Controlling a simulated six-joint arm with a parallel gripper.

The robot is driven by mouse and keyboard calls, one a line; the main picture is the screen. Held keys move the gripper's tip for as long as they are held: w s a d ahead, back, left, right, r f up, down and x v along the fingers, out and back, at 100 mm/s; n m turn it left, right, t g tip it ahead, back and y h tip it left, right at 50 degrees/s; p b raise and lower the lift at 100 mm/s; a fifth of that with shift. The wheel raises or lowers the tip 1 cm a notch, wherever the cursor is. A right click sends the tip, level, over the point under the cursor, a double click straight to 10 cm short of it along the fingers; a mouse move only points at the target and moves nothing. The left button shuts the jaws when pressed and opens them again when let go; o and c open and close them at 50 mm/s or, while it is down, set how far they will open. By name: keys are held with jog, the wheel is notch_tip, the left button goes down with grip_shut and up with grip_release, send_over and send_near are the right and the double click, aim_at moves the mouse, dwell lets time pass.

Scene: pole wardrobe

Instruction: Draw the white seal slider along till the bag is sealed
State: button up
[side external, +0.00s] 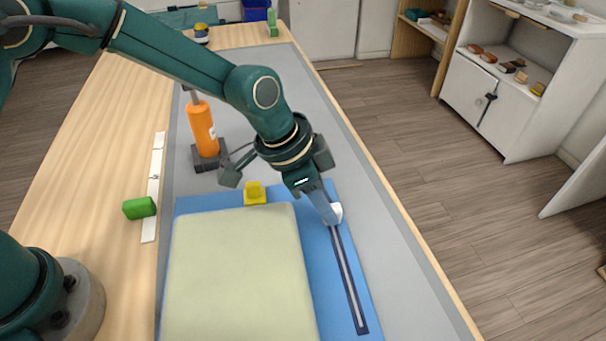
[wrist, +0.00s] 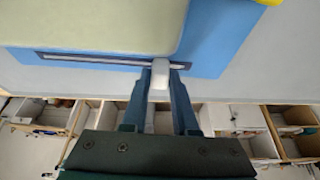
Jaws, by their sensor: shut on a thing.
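The white seal slider (side external: 336,212) sits at the far end of the dark seal track (side external: 348,280) on the blue bag (side external: 318,270). The track runs along the bag's right side in the side view. My gripper (side external: 331,216) reaches down to the slider, its blue fingers shut on it. In the wrist view the slider (wrist: 159,78) is between my two fingertips (wrist: 160,75), with the track (wrist: 90,60) running off to the left. A pale green padded block (side external: 240,275) lies on the bag, left of the track.
A yellow block (side external: 255,194) stands at the bag's far edge, with an orange bottle (side external: 203,128) in a dark base behind it. A green block (side external: 139,208) and a white strip (side external: 154,185) lie to the left. The grey mat (side external: 395,245) right of the bag is clear.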

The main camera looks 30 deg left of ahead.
jog(key=shift+w+a, duration=1)
jog(key=shift+w, duration=0.25)
jog(key=o, duration=0.9)
jog(key=shift+o, duration=0.2)
notch_tip(320, 180, up, 7)
